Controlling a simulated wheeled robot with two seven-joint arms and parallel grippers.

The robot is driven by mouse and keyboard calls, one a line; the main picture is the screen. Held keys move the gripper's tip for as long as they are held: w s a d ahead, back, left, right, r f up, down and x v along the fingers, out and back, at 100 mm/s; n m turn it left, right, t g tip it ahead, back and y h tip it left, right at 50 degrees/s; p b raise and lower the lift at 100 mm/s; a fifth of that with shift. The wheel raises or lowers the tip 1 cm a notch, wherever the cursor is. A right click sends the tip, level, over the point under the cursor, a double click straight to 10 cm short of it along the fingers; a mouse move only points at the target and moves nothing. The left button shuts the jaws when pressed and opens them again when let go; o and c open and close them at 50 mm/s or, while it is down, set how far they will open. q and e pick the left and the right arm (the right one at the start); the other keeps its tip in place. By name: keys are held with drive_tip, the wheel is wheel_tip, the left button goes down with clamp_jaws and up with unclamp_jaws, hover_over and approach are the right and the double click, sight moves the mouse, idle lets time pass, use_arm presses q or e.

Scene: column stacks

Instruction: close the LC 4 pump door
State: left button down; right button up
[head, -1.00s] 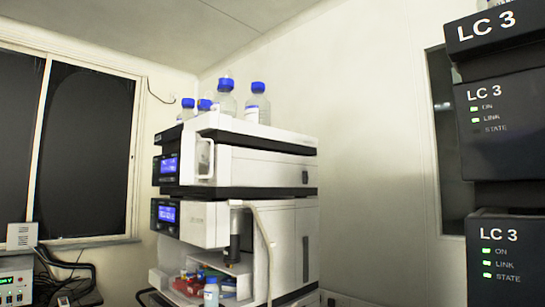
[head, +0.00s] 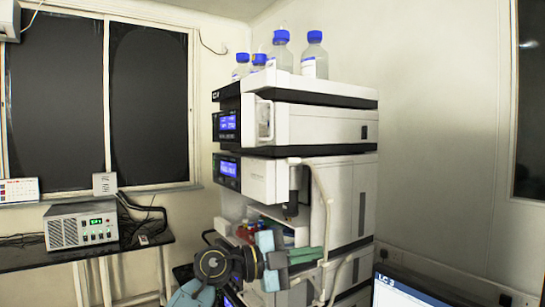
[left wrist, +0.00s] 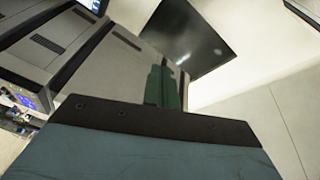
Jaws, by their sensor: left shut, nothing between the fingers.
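The LC 4 stack (head: 325,128) stands right of centre in the head view, with a small, partly legible label on its upper black front. A white front panel with a loop handle (head: 265,120) shows on the upper unit. I cannot tell for sure which panel is the pump door, or how far it stands open. My left gripper (head: 314,255) is low in front of the stack, its green fingers shut and empty. In the left wrist view, the fingers (left wrist: 163,88) are together, with a stack's side behind. Contact cannot be told. My right gripper is out of view.
Several blue-capped bottles (head: 314,54) stand on top of the stack. A pale tube (head: 325,215) curves down its front. A grey instrument (head: 80,226) sits on a dark table at left. A screen reading LC 3 (head: 398,295) is at bottom right.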

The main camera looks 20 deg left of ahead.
use_arm(q)
drive_tip(key=s+a+r+m+t+y+p, duration=0.1)
drive_tip(key=s+a+r+t+y, duration=0.15)
drive_tip(key=r, duration=1.25)
drive_tip(key=n+t+y, duration=0.3)
drive_tip(key=t+y, duration=0.1)
drive_tip(key=y, duration=0.2)
approach(272, 118)
drive_tip(key=s+d, duration=0.2)
drive_tip(key=d, duration=0.3)
drive_tip(key=p+x, duration=0.5)
drive_tip(key=x, duration=0.5)
drive_tip(key=a+p, duration=0.1)
drive_tip(key=a, duration=0.3)
drive_tip(key=shift+s+a, duration=0.15)
drive_tip(key=shift+a, duration=0.05)
drive_tip(key=shift+d+f, duration=0.1)
drive_tip(key=shift+a, duration=0.2)
